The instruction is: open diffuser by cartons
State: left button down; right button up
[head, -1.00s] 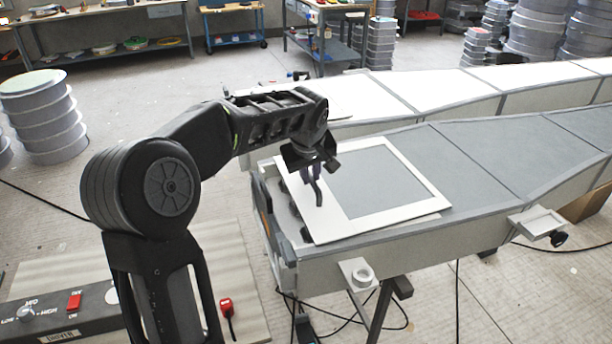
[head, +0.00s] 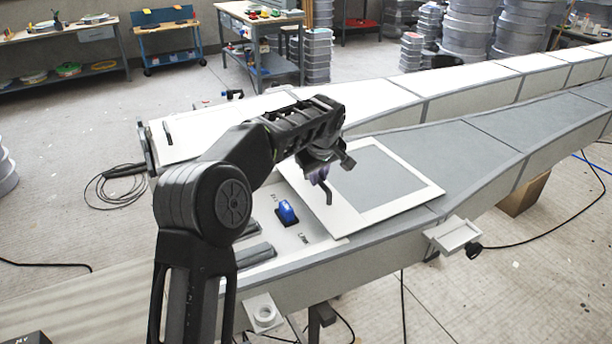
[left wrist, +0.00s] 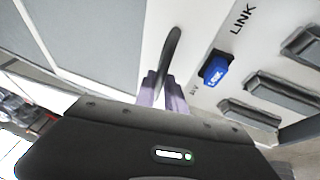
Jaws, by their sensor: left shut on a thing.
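The diffuser looks like a flat white-framed panel with a grey middle (head: 375,185); it lies on the end of the nearer long grey housing (head: 470,145). A dark curved handle (head: 328,192) stands up from its frame. My left gripper (head: 319,177) is shut on this handle, its purple fingers around it in the left wrist view (left wrist: 163,92). Left of the panel, a white control surface (head: 310,232) is uncovered, with a blue switch (head: 287,212) beside the word LINK and dark grey ridged blocks. My right gripper is not in view.
A brown carton (head: 524,194) stands on the floor under the housing at right. A second long housing with a white top (head: 375,98) runs behind. A small bracket (head: 455,235) juts from the near side. Cables lie on the floor. Open floor lies at left.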

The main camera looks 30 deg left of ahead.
pick_arm(q)
jog(key=shift+w+d, duration=0.35)
jog(key=shift+w, duration=0.1)
jog(key=c, duration=1.4)
grip_release()
jog(key=shift+r, duration=0.15)
jog(key=b+v, duration=0.1)
jog(key=v, duration=0.6)
jog(key=shift+r, duration=0.25)
jog(key=shift+s, duration=0.15)
